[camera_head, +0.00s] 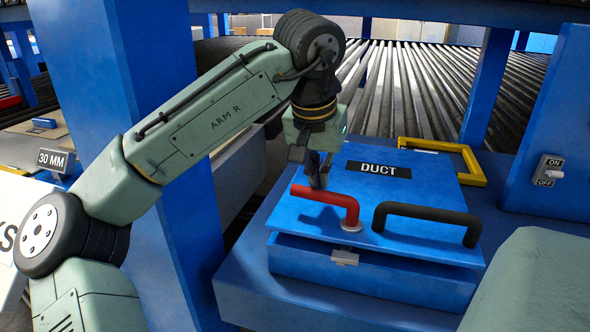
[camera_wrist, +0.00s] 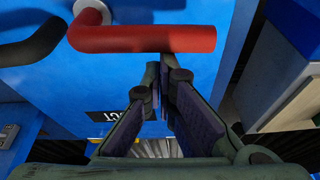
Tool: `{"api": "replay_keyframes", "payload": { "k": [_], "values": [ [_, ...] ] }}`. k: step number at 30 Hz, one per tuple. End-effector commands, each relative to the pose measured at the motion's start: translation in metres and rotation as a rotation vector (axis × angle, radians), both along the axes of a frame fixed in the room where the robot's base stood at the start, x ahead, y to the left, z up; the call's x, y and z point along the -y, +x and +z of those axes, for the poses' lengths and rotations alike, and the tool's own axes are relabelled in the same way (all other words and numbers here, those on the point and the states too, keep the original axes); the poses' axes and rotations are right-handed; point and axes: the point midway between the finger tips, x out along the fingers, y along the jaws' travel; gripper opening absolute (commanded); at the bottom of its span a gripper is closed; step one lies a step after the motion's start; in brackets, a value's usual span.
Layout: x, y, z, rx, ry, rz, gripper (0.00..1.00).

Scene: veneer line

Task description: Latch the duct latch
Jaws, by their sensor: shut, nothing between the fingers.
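The red duct latch (camera_head: 332,202) is a bent lever on the blue lid marked DUCT (camera_head: 300,213). Its pivot is near the lid's front edge, and its long arm points left. In the wrist view the red lever (camera_wrist: 140,39) crosses the top, its free end at the right. My gripper (camera_head: 320,185) is shut and empty, fingers pointing down at the lever's left part. In the wrist view its fingertips (camera_wrist: 159,72) are right beside the lever near its free end; I cannot tell whether they touch. A small metal catch (camera_head: 345,257) sits on the box front below the pivot.
A black handle (camera_head: 428,210) stands on the lid right of the latch. A yellow frame (camera_head: 474,165) lies behind the lid, with a roller conveyor (camera_head: 400,90) beyond. An ON/OFF switch (camera_head: 549,168) is on the blue post at right. A blue column (camera_head: 135,90) stands at left behind my arm.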

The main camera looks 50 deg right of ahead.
Motion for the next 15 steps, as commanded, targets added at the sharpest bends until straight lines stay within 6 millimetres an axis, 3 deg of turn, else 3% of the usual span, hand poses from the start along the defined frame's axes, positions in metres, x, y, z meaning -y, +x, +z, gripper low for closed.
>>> {"api": "replay_keyframes", "payload": {
  "k": [15],
  "values": [
    [0.0024,-0.0065,0.0000,0.000,0.001,-0.018,0.00]
  ]
}}
